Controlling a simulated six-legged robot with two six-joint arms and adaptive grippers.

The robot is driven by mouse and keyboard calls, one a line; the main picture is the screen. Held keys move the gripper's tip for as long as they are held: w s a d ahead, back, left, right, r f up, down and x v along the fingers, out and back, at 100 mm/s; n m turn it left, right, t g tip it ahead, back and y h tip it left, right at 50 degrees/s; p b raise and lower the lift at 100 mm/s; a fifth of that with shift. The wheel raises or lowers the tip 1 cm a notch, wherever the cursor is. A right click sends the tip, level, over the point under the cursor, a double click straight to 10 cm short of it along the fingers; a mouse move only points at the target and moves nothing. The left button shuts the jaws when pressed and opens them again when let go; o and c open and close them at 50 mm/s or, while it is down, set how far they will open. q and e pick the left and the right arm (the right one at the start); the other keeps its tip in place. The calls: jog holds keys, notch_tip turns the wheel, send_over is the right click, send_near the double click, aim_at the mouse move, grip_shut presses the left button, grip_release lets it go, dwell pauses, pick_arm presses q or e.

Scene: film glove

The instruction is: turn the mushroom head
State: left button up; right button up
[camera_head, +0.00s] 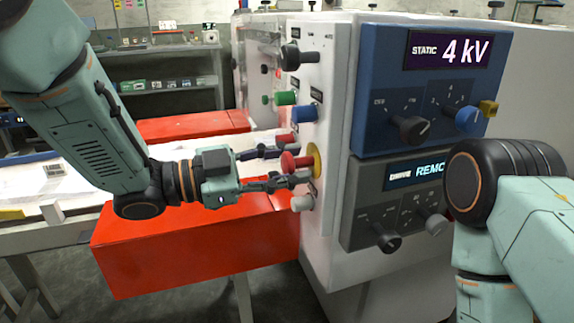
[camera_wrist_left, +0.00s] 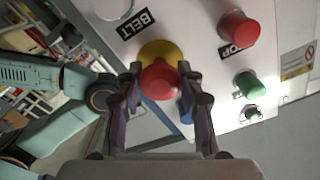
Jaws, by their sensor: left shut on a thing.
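The red mushroom head (camera_head: 290,161) sits on a yellow collar (camera_head: 316,160) on the side face of the white machine cabinet. My left gripper (camera_head: 285,168) reaches it from the left, with its fingers around the red head. In the left wrist view, the mushroom head (camera_wrist_left: 160,80) lies between the two fingertips (camera_wrist_left: 158,85), in front of the yellow disc (camera_wrist_left: 158,50). The fingers are shut on the head. My right arm shows at the lower right of the head view, but its gripper is out of view.
Close to the head are a smaller red button (camera_head: 284,139), a blue knob (camera_head: 303,113), a green knob (camera_head: 284,98) and a white knob (camera_head: 302,203). A black selector (camera_head: 291,57) is higher up. A red beam (camera_head: 180,250) lies below my left arm.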

dwell(0.3)
pick_arm(q)
jog(key=o, duration=1.2)
jog(key=v, duration=1.2)
